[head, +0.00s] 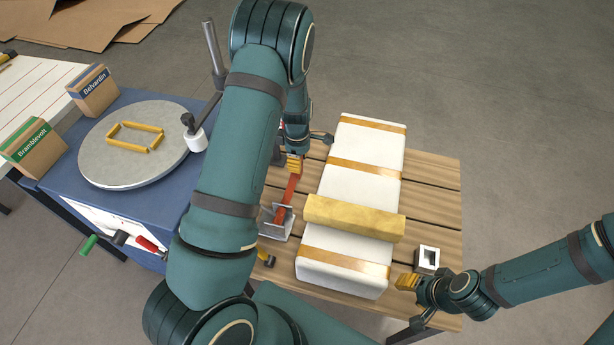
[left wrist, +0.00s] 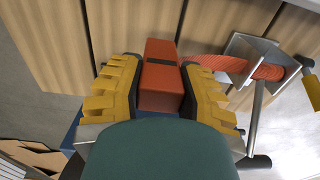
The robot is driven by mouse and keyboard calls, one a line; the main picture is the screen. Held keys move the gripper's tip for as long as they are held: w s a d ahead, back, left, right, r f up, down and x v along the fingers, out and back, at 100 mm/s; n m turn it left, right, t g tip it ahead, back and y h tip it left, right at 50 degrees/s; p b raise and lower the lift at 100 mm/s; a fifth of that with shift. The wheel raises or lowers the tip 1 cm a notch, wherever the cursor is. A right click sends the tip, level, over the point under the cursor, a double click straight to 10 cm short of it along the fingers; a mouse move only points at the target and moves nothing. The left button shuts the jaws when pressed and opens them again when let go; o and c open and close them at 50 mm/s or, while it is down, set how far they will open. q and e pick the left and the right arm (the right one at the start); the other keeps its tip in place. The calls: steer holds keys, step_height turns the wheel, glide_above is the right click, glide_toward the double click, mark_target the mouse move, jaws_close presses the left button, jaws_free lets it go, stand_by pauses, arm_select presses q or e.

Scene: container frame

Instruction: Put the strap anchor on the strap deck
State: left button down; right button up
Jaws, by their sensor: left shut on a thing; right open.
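My left gripper (head: 294,164) is above the left part of the slatted wooden deck (head: 432,195), which I take for the strap deck. In the left wrist view its yellow fingers (left wrist: 158,66) are shut on a red-orange block (left wrist: 160,86), seemingly the strap anchor. A red strap (head: 288,192) runs between this gripper and a grey metal bracket (head: 276,224); the bracket also shows in the left wrist view (left wrist: 247,50). My right gripper (head: 407,281) is open and empty at the deck's lower right, beside a small grey square block with a hole (head: 427,260).
A white package (head: 358,149) with tan bands lies on the deck, a yellow bar (head: 353,217) across it. Left is a blue bench (head: 63,178) with a round grey plate (head: 106,168) and two labelled boxes. My left arm hides part of the middle. The deck's right side is mostly clear.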

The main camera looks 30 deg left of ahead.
arm_select(q)
step_height(320, 180, down, 5)
steer(key=shift+f+b, duration=0.1)
steer(key=shift+b, duration=0.4)
arm_select(e)
steer(key=shift+w+f, duration=0.15)
steer(key=shift+f, duration=0.45)
arm_select(q)
steer(key=c, duration=0.7)
jaws_free()
step_height(320, 180, up, 11)
steer(key=shift+r+p, duration=0.1)
steer(key=shift+p, duration=1.15)
steer(key=shift+r, duration=0.55)
arm_select(e)
steer(key=shift+r, duration=1.35)
